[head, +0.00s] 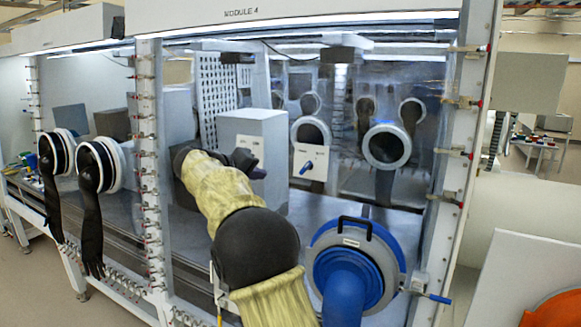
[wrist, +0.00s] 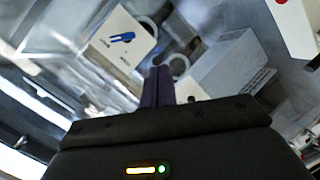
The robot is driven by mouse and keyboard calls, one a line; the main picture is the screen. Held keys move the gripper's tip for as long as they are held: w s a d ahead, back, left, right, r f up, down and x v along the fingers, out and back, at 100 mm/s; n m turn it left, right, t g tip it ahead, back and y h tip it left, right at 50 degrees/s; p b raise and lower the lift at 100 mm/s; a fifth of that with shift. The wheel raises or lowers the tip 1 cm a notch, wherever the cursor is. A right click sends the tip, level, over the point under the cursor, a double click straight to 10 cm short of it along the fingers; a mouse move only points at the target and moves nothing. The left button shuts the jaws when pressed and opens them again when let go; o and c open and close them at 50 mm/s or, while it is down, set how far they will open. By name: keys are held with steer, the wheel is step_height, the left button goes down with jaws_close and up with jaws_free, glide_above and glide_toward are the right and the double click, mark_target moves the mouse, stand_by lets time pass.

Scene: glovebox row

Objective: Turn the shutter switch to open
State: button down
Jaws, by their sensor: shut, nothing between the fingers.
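A white switch panel (head: 310,154) with a blue lever knob (head: 306,168) stands inside the glovebox, right of my gripper. The knob is tilted; its labels are too small to read. The panel and blue knob (wrist: 122,37) also show at the upper left of the wrist view. I cannot tell from the labels whether this is the shutter switch. My gripper (head: 257,173) is inside the box, in front of a grey cabinet, its fingers shut and empty. In the wrist view the closed fingers (wrist: 158,85) point toward the space between panel and cabinet, apart from the knob.
The grey cabinet (head: 236,128) stands behind my gripper; part of its face is hidden. A blue-rimmed round port (head: 398,250) is at the lower right. Round glove ports (head: 387,146) line the far wall. Bare floor (head: 320,205) lies below the panel.

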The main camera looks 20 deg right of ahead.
mark_target(306, 168)
steer(key=shift+m+h, duration=0.6)
steer(key=shift+h, duration=0.2)
steer(key=r, duration=0.4)
steer(key=shift+w+d+r, duration=0.15)
steer(key=shift+w+r, duration=0.05)
steer(key=shift+w, duration=0.05)
steer(key=shift+w, duration=0.15)
steer(key=d+f+p, duration=0.1)
steer(key=d+p, duration=0.1)
steer(key=d, duration=0.1)
steer(key=w+d+f+p, duration=0.1)
steer(key=d+f+p, duration=0.1)
steer(key=d, duration=0.2)
steer(key=d+f+p, duration=0.2)
steer(key=d, duration=0.1)
steer(key=shift+w+d+p, duration=0.15)
steer(key=shift+d+p, duration=0.05)
steer(key=shift+p, duration=0.2)
steer(key=shift+d, duration=0.2)
steer(key=shift+a+f+b, duration=0.1)
steer(key=shift+f+b, duration=0.05)
steer(key=shift+b, duration=0.2)
